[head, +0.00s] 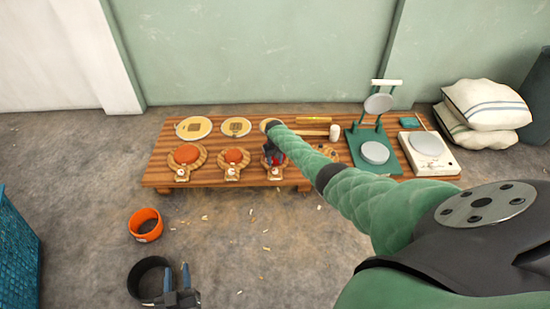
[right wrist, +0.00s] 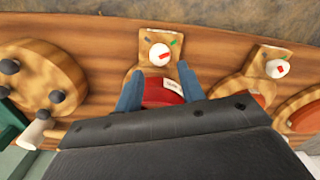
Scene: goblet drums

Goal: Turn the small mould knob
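Three wooden moulds with red-orange round pads stand in a row on the low table, each with a white knob on its front tab. The rightmost mould, which looks the smallest, has its knob (head: 276,171) facing the front; this white knob (right wrist: 160,54) with a red mark also shows in the right wrist view, a green mark beside it. My right gripper (right wrist: 158,84) is open and empty, its blue fingers apart over that mould, near the knob but not around it. The gripper body hides much of the red pad (right wrist: 163,92). My left gripper (head: 177,274) is open and empty, low in front of the table.
The wooden table (head: 370,178) also holds round discs (head: 194,128), a mallet (head: 334,131), a green press (head: 375,153) and a white scale (head: 427,144). The middle mould (head: 233,157) is close beside.

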